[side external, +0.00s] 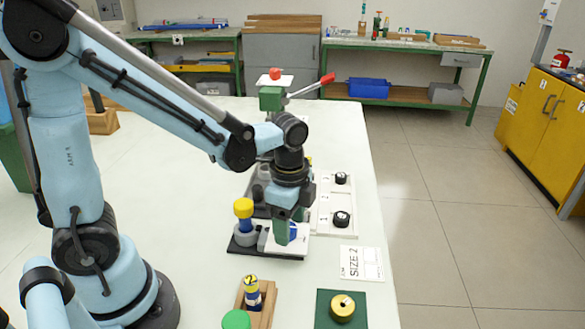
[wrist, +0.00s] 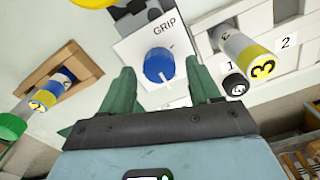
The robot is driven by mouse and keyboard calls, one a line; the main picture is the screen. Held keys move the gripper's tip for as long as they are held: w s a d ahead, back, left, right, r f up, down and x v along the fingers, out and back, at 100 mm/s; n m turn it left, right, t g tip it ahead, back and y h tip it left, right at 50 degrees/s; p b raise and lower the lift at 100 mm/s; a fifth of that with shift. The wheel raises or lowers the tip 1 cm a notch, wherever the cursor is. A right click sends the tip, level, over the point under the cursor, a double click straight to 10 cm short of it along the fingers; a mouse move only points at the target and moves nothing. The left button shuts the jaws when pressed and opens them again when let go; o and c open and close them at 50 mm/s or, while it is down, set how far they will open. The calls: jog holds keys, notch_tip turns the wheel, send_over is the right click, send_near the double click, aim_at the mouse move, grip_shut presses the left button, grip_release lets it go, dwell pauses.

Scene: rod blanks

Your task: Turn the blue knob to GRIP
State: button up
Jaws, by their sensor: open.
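The blue knob (wrist: 160,65) stands on a white panel (wrist: 132,50) with the word GRIP printed above it in the wrist view. A pale mark shows on the knob's lower edge; I cannot tell for sure which way it points. My gripper (wrist: 164,82) is open, its two green fingers apart on the left and right of the knob, with gaps visible on both sides. In the side external view my gripper (side external: 288,226) points down over the panel and hides most of the knob; a bit of blue (side external: 293,231) shows beside a finger.
A yellow-topped post (side external: 243,208) stands left of my gripper. A white board (side external: 335,222) with black knobs is on the right.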

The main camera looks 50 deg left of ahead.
jog(key=shift+f, duration=0.2)
jog(key=shift+c, duration=0.3)
jog(key=c, duration=1)
